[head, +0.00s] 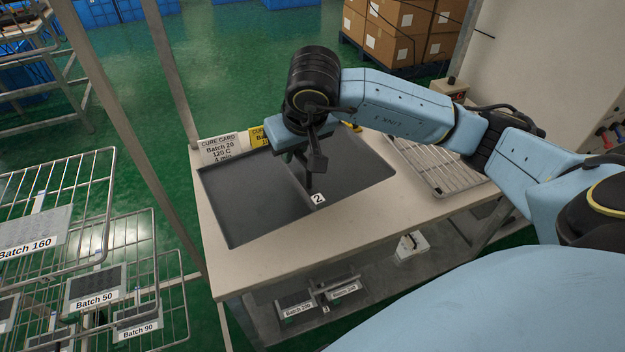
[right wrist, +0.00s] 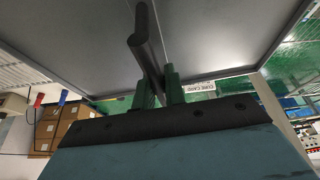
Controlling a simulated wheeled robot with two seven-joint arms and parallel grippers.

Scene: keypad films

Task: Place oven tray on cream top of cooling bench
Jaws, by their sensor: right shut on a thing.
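The oven tray (head: 240,200) is dark grey, wide and shallow, with a raised bar across its middle and a white "2" tag. It lies level over the cream top (head: 285,248) of the cooling bench; I cannot tell whether it touches the top or hangs just above it. My right gripper (head: 309,186) points down at the middle of the tray and is shut on its bar. In the right wrist view the green fingers (right wrist: 158,88) close around the dark bar (right wrist: 147,45), with the tray's grey surface (right wrist: 85,45) behind. My left gripper is not in view.
A cure card (head: 219,149) and a yellow card (head: 259,137) stand at the tray's far edge. A wire rack (head: 440,165) lies on the bench to the right. A wire shelf rack (head: 108,215) with batch-labelled pieces stands left. Cream top shows bare along the near side.

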